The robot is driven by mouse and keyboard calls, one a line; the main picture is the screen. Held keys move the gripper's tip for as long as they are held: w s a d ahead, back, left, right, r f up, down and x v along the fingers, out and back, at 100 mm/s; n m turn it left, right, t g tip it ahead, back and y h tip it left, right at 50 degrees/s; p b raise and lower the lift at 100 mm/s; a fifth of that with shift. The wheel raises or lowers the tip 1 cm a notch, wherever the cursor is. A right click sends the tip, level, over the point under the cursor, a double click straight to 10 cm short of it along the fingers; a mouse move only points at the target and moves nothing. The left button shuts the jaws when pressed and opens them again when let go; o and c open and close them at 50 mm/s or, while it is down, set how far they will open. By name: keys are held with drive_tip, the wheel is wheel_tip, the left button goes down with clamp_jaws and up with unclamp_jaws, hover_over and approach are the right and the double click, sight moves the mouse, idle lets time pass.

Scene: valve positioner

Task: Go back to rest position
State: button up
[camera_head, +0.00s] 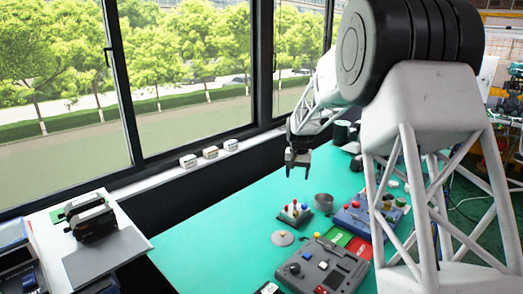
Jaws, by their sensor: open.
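My gripper (298,168) hangs in the air above the back part of the green table (190,262), pointing down. Its two fingers are apart and nothing shows between them. Below it stands a small dark block with coloured pegs (295,213), clear of the fingers. My large grey arm link and lattice frame fill the right side of the view and hide part of the table.
A grey panel box (322,268) sits at the front, with a blue-grey box (365,218) behind it. A grey cup (323,202) and a round disc (282,238) stand nearby. Windows line the back. The table's left part is clear.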

drive_tip(key=s+r, duration=0.5)
drive_tip(key=s, duration=0.4)
drive_tip(key=s+d+r+n+t, duration=0.1)
drive_tip(key=s+r, duration=0.3)
drive_tip(key=s, duration=0.6)
drive_tip(key=s+r, duration=0.5)
drive_tip(key=s, duration=0.4)
drive_tip(key=s+f+n, duration=0.1)
drive_tip(key=s+f, duration=0.1)
drive_tip(key=s, duration=1.2)
drive_tip(key=s+f+t, duration=0.1)
drive_tip(key=s, duration=1.4)
drive_tip(key=shift+s+d+f+n+t, duration=0.2)
drive_tip(key=shift+d+f+n+t, duration=0.1)
drive_tip(key=shift+f+n, duration=0.1)
drive_tip(key=shift+w+r, duration=0.1)
